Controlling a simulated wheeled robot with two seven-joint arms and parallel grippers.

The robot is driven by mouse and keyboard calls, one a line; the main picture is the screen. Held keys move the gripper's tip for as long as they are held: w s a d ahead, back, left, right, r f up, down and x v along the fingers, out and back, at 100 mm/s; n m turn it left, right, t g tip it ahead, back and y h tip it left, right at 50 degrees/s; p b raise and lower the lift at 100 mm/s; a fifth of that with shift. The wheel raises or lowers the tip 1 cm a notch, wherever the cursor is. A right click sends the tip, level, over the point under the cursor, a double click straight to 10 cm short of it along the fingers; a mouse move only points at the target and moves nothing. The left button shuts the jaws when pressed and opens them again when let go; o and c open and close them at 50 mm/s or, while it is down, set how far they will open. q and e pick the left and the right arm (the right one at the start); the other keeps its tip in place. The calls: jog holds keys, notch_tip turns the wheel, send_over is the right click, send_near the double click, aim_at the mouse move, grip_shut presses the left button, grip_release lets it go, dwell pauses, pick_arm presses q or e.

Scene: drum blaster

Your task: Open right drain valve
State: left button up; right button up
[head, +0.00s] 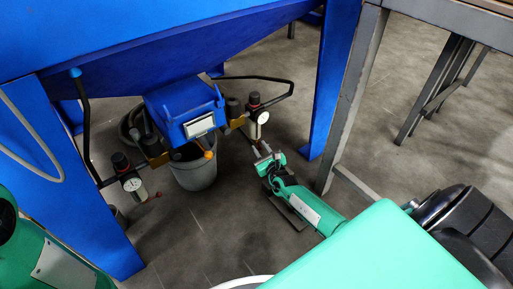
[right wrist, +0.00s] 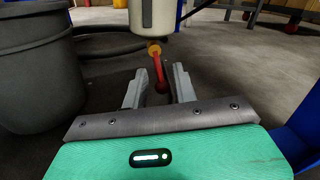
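The right drain valve shows in the right wrist view as a red lever (right wrist: 159,66) with a dark red ball end. It hangs from a yellow fitting (right wrist: 154,49) under a pale canister (right wrist: 152,16). My right gripper (right wrist: 158,84) is open, with one finger on each side of the lever in the picture; I cannot tell whether either touches it. In the head view my right gripper (head: 259,150) is low, just below the right regulator's round gauge (head: 262,117). The valve itself is hard to make out there. My left gripper is out of view.
A grey bucket (head: 195,173) stands under the blue hopper (head: 190,50); a dark bucket (right wrist: 40,70) is left of my right gripper. The left regulator gauge (head: 132,184) hangs at left.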

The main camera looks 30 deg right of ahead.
aim_at(259, 146)
jog(key=shift+w+d+b, duration=0.15)
jog(key=shift+w+b, duration=0.25)
jog(key=shift+w, duration=0.55)
jog(key=shift+w+d+b, duration=0.1)
jog(key=shift+w+b, duration=0.25)
jog(key=shift+w, duration=0.55)
jog(key=shift+c, duration=0.2)
grip_shut()
